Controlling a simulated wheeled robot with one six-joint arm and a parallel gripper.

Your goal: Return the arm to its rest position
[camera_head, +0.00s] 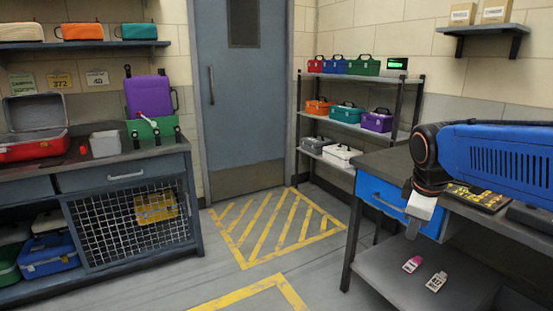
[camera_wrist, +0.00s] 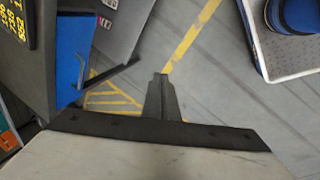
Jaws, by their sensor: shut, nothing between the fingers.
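My arm is the blue one at the right of the head view. It reaches in from the right edge over the right-hand workbench. My gripper (camera_head: 412,228) hangs down at the arm's end, in front of the blue drawer. In the wrist view my gripper (camera_wrist: 161,80) is shut, its fingers together with nothing between them. Below the fingertips I see grey floor with yellow lines.
The right workbench (camera_head: 388,162) has a blue drawer (camera_head: 375,193), also left in the wrist view (camera_wrist: 72,55). A toolbox rack (camera_head: 345,114) stands behind. The striped floor (camera_head: 280,230) is clear.

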